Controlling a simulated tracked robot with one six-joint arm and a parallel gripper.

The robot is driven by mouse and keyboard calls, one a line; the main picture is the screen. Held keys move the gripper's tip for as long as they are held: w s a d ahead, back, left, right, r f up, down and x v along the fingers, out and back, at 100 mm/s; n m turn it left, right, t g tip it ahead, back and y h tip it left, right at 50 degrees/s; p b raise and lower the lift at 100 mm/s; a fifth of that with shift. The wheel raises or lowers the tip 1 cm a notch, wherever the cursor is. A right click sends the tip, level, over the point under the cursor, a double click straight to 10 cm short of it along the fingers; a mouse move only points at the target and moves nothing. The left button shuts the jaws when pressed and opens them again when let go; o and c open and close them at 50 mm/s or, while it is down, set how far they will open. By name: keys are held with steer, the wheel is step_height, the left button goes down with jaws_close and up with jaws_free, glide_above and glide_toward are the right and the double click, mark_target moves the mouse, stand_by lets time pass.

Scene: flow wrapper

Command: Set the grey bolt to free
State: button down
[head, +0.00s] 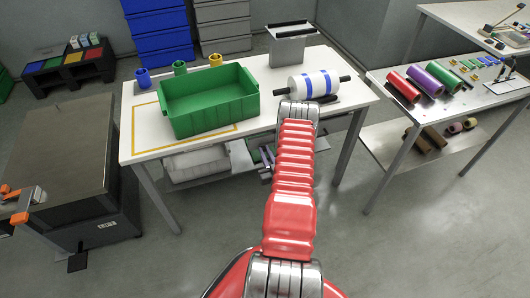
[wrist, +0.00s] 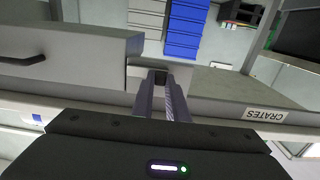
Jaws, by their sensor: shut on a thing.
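My gripper (wrist: 162,84) shows in the wrist view, its two long grey fingers reaching away from the dark palm. The fingertips are closed on a small dark piece (wrist: 160,76) at a pale grey block. This piece may be the grey bolt, but it is too small and too covered by the fingers to tell its shape or setting. A grey drawer-like box with a black handle (wrist: 22,60) is left of the fingertips. In the head view my red arm hides the fingertips.
A white table (head: 255,125) carries a green crate (head: 212,118), a white roll with blue bands (head: 314,84) and small cups. A second table (head: 445,105) with coloured rolls stands right. A cabinet marked LIFT (head: 70,165) stands left. A CRATES label (wrist: 264,115) is right of my fingers.

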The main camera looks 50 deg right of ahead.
steer(key=shift+w+a, duration=0.15)
steer(key=shift+a, duration=0.1)
steer(key=c, duration=1.7)
jaws_free()
steer(key=v, duration=1.3)
steer(key=shift+s+a, duration=0.15)
steer(key=shift+s, duration=0.25)
